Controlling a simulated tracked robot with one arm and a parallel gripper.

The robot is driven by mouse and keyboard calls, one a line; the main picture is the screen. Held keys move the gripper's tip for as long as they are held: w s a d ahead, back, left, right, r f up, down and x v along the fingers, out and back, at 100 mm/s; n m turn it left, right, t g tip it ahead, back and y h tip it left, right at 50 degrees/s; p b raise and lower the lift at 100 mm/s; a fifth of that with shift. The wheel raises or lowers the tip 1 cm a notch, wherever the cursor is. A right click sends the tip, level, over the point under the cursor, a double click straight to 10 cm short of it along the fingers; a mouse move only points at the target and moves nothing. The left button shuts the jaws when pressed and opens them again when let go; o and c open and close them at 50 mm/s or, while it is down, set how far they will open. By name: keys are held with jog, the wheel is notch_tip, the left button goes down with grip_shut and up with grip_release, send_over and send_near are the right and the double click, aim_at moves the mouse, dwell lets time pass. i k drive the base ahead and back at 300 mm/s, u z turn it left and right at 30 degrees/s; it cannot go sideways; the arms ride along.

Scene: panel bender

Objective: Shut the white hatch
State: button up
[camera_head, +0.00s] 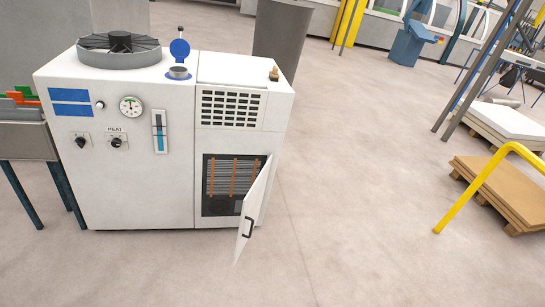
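The white hatch (255,209) is on the front of a white machine cabinet (178,185), at its lower right. It is hinged on its right side and stands well open, swung out toward me. A dark handle (248,227) sits on the hatch near its free edge. Behind it the opening (222,180) shows a dark grille with orange vertical strips. My gripper does not show in this view.
The floor (340,220) in front and to the right of the cabinet is clear. A table with blue legs (22,142) stands at the left. A yellow rail (480,185) and a pallet with brown sheets (500,188) are at the right. A grey bin (281,40) stands behind.

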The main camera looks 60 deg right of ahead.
aim_at(251, 204)
jog(key=z, duration=0.05)
jog(key=k, duration=0.25)
jog(key=z, duration=1.45)
jog(key=i, duration=1)
jog(key=z, duration=0.05)
jog(key=k, duration=0.5)
jog(key=u, duration=0.5)
jog(key=i, duration=0.95)
jog(key=z, duration=0.4)
